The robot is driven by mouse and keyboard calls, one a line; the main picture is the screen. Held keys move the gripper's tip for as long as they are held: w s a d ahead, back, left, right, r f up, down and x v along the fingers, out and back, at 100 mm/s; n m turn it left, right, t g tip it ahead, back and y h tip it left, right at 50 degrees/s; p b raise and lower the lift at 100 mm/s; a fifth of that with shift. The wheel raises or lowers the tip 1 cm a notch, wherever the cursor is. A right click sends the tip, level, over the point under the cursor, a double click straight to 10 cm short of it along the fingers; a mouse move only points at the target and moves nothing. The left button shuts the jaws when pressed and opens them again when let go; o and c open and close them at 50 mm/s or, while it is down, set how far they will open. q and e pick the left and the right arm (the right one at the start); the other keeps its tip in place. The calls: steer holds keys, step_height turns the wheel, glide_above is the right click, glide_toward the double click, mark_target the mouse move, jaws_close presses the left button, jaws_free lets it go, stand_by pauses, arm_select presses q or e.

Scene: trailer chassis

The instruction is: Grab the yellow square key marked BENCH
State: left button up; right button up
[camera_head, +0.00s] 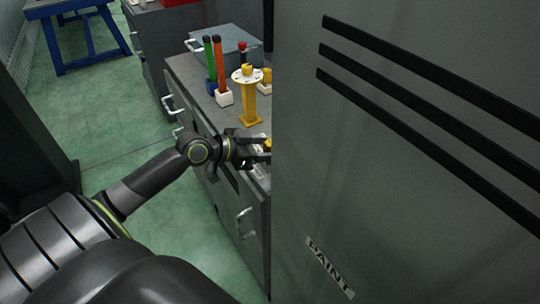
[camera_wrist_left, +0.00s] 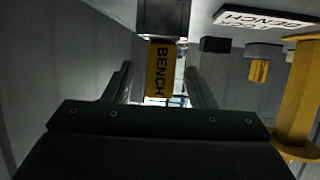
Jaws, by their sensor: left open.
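In the left wrist view, a yellow square key (camera_wrist_left: 161,72) marked BENCH is seated in a dark block (camera_wrist_left: 163,20). My left gripper (camera_head: 258,150) is open, with one finger on each side of the key in the wrist view; I see gaps on both sides and cannot tell its exact depth from the fingertips. In the head view, the gripper is low over the bench's near edge, and I cannot make out the key there. A second, smaller yellow tag (camera_wrist_left: 259,71) shows farther right in the wrist view, its lettering too small to read. My right gripper is not in view.
A yellow pedestal (camera_head: 251,107) with a round pale top stands just beyond the gripper. Green (camera_head: 209,62) and orange (camera_head: 220,65) rods stand behind it. A large grey cabinet (camera_head: 400,170) labelled PAINT blocks the right side. The green floor (camera_head: 125,120) at left is clear.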

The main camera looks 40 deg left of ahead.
arm_select(q)
steer(key=shift+x, duration=0.75)
steer(key=shift+c, duration=0.3)
jaws_close()
steer(key=shift+r, duration=0.1)
